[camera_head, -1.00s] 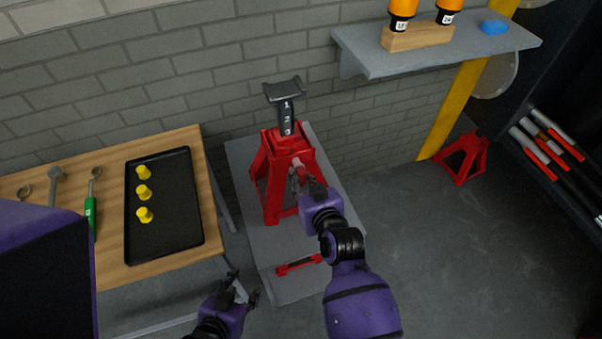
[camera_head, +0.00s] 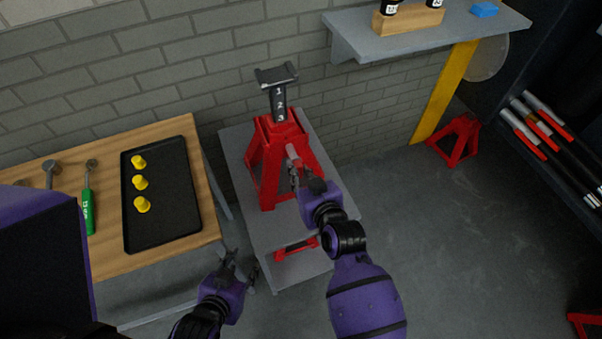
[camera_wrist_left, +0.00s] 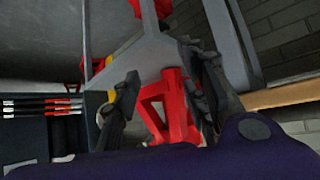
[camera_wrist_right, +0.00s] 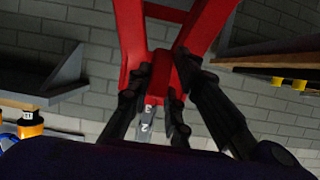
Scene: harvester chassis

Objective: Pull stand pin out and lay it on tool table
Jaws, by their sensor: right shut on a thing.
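The red jack stand (camera_head: 268,160) stands upright on a grey platform, its dark numbered post (camera_head: 278,100) raised. The stand pin (camera_head: 292,154) shows as a short pale-red cylinder at the stand's front, facing my right gripper. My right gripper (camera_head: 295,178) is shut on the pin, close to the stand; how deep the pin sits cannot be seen.
A red bar (camera_head: 296,248) lies on the platform's front. A wall shelf (camera_head: 440,40) hangs behind. Another red stand (camera_head: 457,140) is on the floor at right.

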